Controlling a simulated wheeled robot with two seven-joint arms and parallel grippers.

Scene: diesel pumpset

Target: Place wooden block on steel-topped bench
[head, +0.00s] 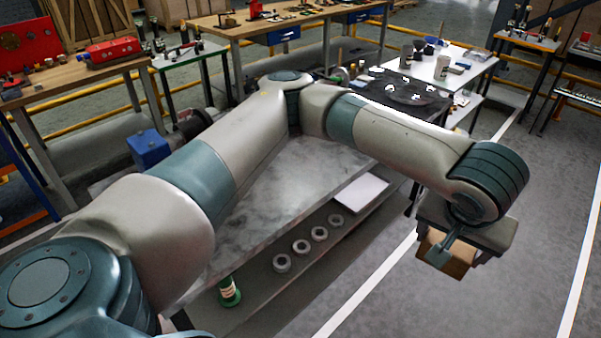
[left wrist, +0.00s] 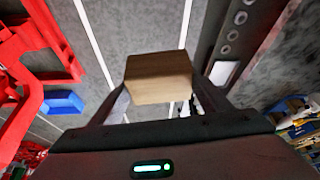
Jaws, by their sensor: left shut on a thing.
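A light brown wooden block (head: 449,257) is held by my left gripper (head: 440,252) in the head view, over the grey floor to the right of the bench. In the left wrist view the block (left wrist: 158,78) sits between the two fingers of the gripper (left wrist: 160,100). The steel-topped bench (head: 290,190) stands in the middle of the head view, with a grey metal top partly hidden behind my left arm. The block is apart from the bench. My right gripper is not in view.
The bench's lower shelf holds several grey rings (head: 319,233), a white sheet (head: 361,192) and a green container (head: 229,292). A blue machine part (head: 149,148) is at its left. A black-covered table (head: 405,92) stands behind. Bare floor (head: 400,300) lies at the right.

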